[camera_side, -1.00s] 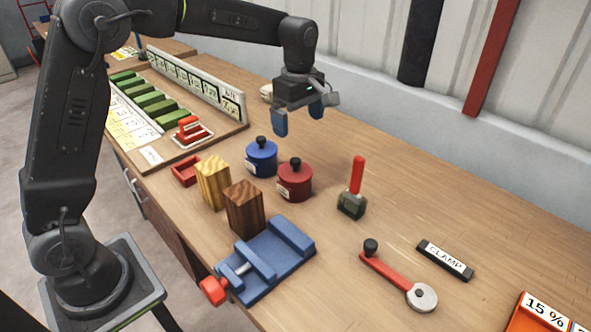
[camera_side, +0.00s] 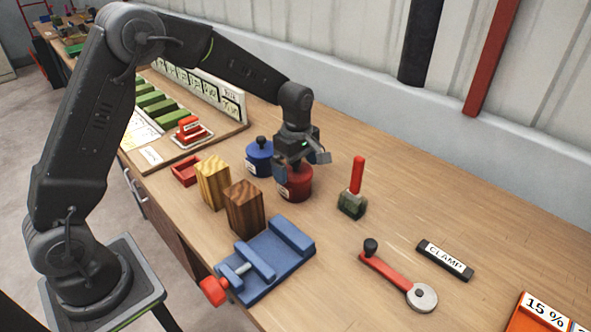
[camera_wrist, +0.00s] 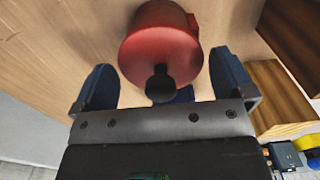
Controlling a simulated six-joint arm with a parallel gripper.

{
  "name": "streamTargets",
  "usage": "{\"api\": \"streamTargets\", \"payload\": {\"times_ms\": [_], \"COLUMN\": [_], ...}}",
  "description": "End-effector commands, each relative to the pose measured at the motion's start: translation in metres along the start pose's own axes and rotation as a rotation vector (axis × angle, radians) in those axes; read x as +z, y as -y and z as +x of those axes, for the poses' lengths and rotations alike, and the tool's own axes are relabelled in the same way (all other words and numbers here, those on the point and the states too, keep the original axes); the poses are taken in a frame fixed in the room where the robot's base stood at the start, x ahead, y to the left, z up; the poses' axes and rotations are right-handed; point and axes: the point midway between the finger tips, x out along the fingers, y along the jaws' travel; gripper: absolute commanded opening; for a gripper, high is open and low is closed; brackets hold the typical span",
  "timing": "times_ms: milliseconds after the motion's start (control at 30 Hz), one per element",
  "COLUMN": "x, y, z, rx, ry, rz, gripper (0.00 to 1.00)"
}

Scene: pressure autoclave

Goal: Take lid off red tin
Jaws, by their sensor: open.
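The red tin (camera_side: 296,187) stands upright on the bench with its lid on. In the wrist view the red tin (camera_wrist: 160,45) shows a red lid with a black knob (camera_wrist: 160,85). My gripper (camera_side: 292,172) is just above the tin in the side view and hides the knob there. In the wrist view my gripper (camera_wrist: 165,85) is open, with one blue finger on each side of the knob and apart from it.
A blue tin (camera_side: 259,160) with a black knob stands close behind left. Light and dark wood blocks (camera_side: 245,208), a blue vise (camera_side: 265,262) and a red-handled tool (camera_side: 355,188) stand around.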

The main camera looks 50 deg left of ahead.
Motion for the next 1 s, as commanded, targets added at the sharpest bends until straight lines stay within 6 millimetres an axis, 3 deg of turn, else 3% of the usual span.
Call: {"api": "streamTargets", "payload": {"times_ms": [200,600,1000], "x": [0.0,0.0,0.0], "y": [0.0,0.0,-0.001], "z": [0.001,0.0,-0.009], "rx": [0.0,0.0,0.002], "ry": [0.0,0.0,0.0], "rz": [0.0,0.0,0.0], "gripper": [1.0,0.63,0.63]}}
